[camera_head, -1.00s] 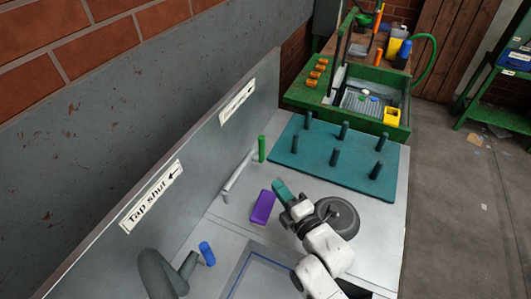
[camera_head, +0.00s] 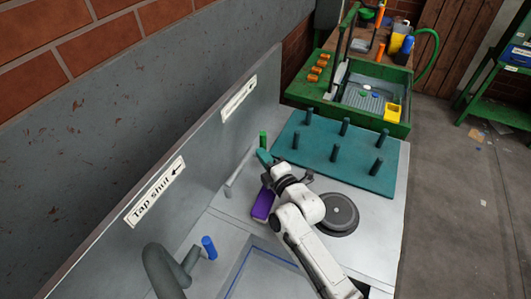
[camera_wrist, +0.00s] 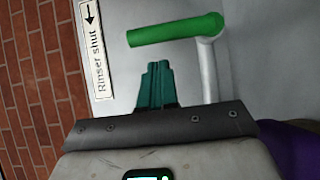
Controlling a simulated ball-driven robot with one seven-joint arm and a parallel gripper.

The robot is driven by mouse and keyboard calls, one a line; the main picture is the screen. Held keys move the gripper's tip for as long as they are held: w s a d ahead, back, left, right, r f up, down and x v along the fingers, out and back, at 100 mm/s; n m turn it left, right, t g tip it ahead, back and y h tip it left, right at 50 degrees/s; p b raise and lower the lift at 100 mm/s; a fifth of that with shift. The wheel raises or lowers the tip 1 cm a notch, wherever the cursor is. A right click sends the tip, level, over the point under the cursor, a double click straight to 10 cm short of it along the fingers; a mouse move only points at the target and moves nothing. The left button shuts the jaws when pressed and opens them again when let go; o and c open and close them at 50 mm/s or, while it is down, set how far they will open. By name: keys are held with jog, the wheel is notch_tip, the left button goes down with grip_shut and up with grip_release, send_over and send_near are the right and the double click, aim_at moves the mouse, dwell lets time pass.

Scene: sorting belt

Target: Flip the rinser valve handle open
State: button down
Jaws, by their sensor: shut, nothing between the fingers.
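The rinser valve handle is a green bar (camera_head: 263,139) at the far end of the steel counter, close to the splashback. In the wrist view the green handle (camera_wrist: 175,30) lies across the picture, joined at its right end to a pale bent rod (camera_wrist: 208,75). My gripper (camera_head: 264,157) has teal fingers, pressed together with nothing between them. In the wrist view the fingertips (camera_wrist: 158,66) point at the handle, with a small gap showing below it. A "Rinser shut" label (camera_wrist: 92,45) with an arrow is on the splashback; it also shows in the head view (camera_head: 238,98).
A purple block (camera_head: 262,204) lies under my wrist. A teal peg board (camera_head: 300,158) and a dark round disc (camera_head: 339,214) are to the right. A blue handle (camera_head: 209,247) and grey tap (camera_head: 160,268) stand nearer, by the "Tap shut" label (camera_head: 157,193).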

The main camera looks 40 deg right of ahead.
jog(key=shift+w+d+b, duration=0.6)
jog(key=shift+d+b, duration=0.2)
jog(key=shift+d, duration=0.05)
jog(key=shift+d+b, duration=0.1)
jog(key=shift+b, duration=0.2)
